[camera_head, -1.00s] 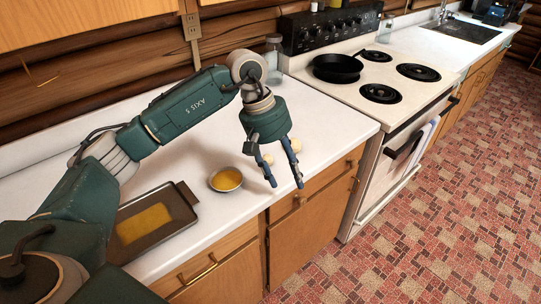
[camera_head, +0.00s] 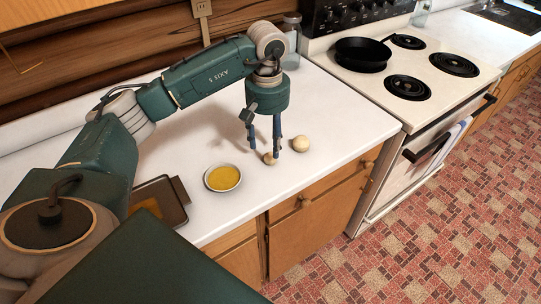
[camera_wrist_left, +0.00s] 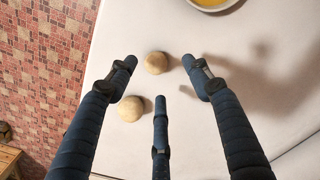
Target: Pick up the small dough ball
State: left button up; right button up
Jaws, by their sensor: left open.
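The small dough ball (camera_head: 269,158) is pale and round and sits on the white counter, right of the yellow-filled bowl. A larger dough ball (camera_head: 300,144) sits just to its right. My left gripper (camera_head: 264,150) points down with its fingers apart, its tips close to the small ball; one finger partly overlaps it. In the left wrist view the small ball (camera_wrist_left: 156,63) lies between the spread fingertips, and the larger ball (camera_wrist_left: 131,108) lies beside the left finger. The gripper is open and empty. My right gripper does not show.
The bowl of yellow liquid (camera_head: 223,178) stands left of the gripper, with a dark baking tray (camera_head: 173,213) further left, partly hidden by my arm. A glass jar (camera_head: 291,30) stands at the back. The stove (camera_head: 438,105) with a black pan (camera_head: 361,54) is to the right.

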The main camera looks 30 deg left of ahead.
aim_at(270, 159)
pick_arm(q)
jog(key=f, duration=0.1)
jog(key=f+p, duration=0.1)
jog(key=f, duration=0.1)
jog(key=f+p, duration=0.1)
jog(key=shift+d+f, duration=0.2)
jog(key=shift+d, duration=0.1)
jog(key=shift+f, duration=0.3)
jog(key=shift+w+f, duration=0.1)
jog(key=shift+c, duration=0.5)
jog(key=c, duration=0.9)
jog(key=shift+c, duration=0.5)
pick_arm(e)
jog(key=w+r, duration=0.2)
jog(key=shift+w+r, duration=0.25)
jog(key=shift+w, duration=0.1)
